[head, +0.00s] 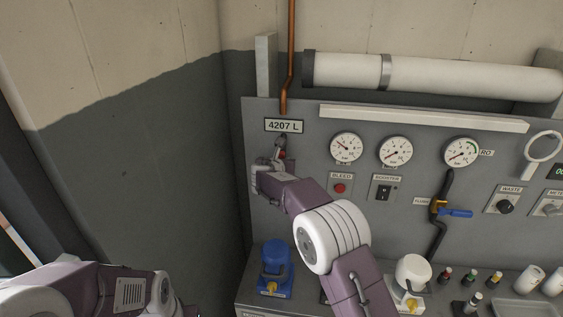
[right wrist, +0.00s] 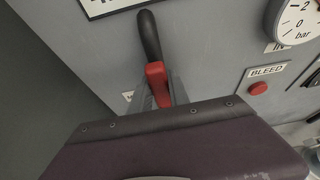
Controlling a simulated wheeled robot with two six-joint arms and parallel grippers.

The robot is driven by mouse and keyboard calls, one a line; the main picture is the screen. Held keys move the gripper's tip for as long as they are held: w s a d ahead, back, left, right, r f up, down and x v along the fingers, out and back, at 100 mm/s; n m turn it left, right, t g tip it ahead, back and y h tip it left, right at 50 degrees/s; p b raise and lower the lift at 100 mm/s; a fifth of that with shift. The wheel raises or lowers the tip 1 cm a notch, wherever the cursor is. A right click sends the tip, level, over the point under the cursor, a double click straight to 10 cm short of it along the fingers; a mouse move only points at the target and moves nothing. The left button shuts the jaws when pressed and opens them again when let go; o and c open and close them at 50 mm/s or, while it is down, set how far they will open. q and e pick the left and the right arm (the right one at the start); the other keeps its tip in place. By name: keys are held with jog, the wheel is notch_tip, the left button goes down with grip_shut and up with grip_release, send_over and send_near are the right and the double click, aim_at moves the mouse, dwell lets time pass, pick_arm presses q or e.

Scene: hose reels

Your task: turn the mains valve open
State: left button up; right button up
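The mains valve lever, red with a black grip (right wrist: 150,35), points up on the grey panel. In the head view its red part (head: 282,152) shows just under the 4207 L sign, at the lower end of the copper pipe's line. My right gripper (right wrist: 160,92) reaches it from below, with a finger on each side of the red part, seemingly closed on it. In the head view my right gripper (head: 268,168) covers the valve's body. My left arm shows at the bottom left; its gripper is out of view.
Right of the valve are a red bleed button (head: 340,188), several gauges (head: 395,152) and a blue-handled valve (head: 455,212). A blue pump-like unit (head: 275,262) and small bottles (head: 470,276) stand on the bench below. A bare wall is at left.

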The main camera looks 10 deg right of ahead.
jog(key=o, duration=0.4)
jog(key=shift+f, duration=0.2)
jog(key=shift+o, duration=0.2)
jog(key=shift+r, duration=0.1)
jog(key=b+v, duration=0.2)
jog(key=v, duration=0.7)
jog(key=shift+b, duration=0.35)
jog(key=shift+a, duration=0.1)
